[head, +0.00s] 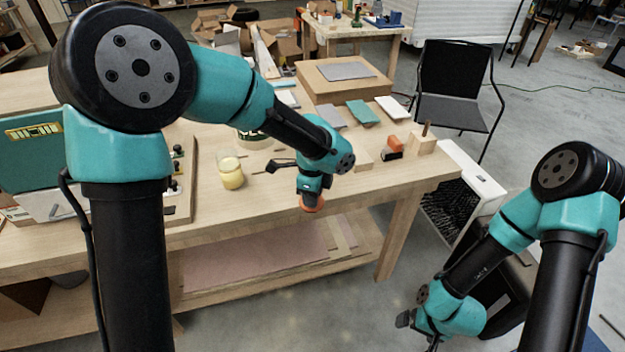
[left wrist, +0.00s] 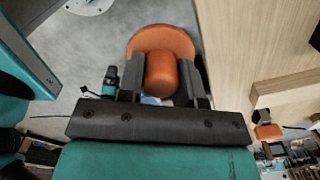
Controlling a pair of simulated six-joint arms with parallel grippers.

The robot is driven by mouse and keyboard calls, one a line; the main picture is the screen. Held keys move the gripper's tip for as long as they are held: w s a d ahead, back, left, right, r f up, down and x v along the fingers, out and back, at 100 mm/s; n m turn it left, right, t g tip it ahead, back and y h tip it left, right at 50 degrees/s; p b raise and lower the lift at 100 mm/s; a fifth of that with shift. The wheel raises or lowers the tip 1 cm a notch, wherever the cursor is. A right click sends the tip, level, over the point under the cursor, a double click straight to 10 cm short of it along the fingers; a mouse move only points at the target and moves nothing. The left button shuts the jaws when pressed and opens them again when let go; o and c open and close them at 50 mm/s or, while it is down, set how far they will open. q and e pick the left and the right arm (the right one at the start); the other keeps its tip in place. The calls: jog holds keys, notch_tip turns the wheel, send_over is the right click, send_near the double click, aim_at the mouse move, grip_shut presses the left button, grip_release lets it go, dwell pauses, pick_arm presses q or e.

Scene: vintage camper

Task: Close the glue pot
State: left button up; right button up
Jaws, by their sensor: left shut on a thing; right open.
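An orange round lid (head: 312,205) with a knob is held by my left gripper (head: 311,194) near the table's front edge. In the left wrist view the two fingers are shut on the knob of this lid (left wrist: 160,42), and its disc lies beyond the fingertips. An open-looking glass jar (head: 231,175) with pale yellow contents, which looks like the glue pot, stands upright on the table, to the left of my left gripper and apart from it. My right gripper (head: 408,320) is open, low at the right and away from the table.
An orange-and-black stamp-like item (head: 392,147) and a wooden block (head: 421,143) sit at the table's right. A cardboard box (head: 345,82) is at the back. The wooden table (head: 250,212) has bare room along its front.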

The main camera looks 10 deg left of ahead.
pick_arm(q)
jog(key=shift+s+d+r, duration=0.1)
jog(key=shift+s+d, duration=0.05)
jog(key=shift+s, duration=0.55)
jog(key=shift+s+d, duration=0.1)
jog(key=shift+s, duration=0.55)
